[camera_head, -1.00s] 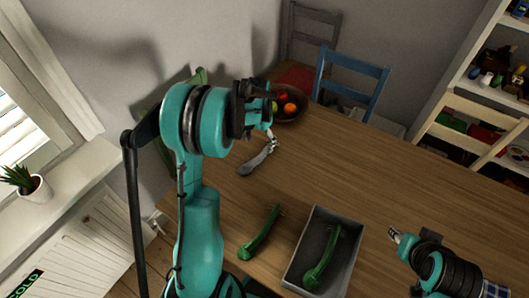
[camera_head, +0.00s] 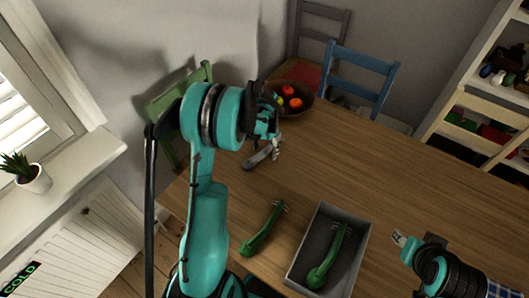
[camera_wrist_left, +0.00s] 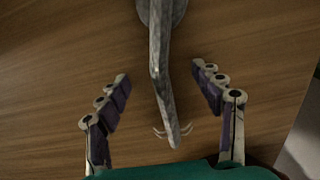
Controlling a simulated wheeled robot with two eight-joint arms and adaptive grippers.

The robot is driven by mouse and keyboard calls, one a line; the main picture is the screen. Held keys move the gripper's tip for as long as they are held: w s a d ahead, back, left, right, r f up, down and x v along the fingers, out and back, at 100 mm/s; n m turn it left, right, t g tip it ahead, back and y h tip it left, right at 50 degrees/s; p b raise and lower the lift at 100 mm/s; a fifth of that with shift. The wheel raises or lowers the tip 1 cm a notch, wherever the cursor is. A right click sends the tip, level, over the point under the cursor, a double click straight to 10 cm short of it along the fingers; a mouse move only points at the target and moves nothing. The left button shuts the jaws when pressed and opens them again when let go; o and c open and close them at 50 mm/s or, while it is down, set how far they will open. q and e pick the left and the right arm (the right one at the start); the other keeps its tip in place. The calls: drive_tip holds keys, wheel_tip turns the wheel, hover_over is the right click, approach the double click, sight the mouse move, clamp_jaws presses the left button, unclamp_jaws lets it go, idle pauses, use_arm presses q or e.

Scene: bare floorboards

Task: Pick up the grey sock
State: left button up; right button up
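The long grey thing on the wooden table (camera_head: 400,180) is the only match for the grey sock (camera_head: 257,158). It looks stiff and slender, with a rounded wide end and fine curved prongs at the narrow end. My left gripper (camera_head: 274,150) is over its narrow end and partly hides it. In the left wrist view my left gripper's fingers (camera_wrist_left: 161,72) are spread wide, with the grey sock (camera_wrist_left: 162,90) lying between them, apparently untouched. My right gripper (camera_head: 399,238) is above the table at the lower right and looks empty; its finger gap is too small to judge.
A green item (camera_head: 263,230) of similar shape lies nearer me. Another green item (camera_head: 328,258) lies in a grey tray (camera_head: 310,235) to its right. A bowl of fruit (camera_head: 301,104) stands beyond my left gripper. The table's right middle is clear.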

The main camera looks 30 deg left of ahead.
use_arm(q)
drive_tip(key=c, duration=0.5)
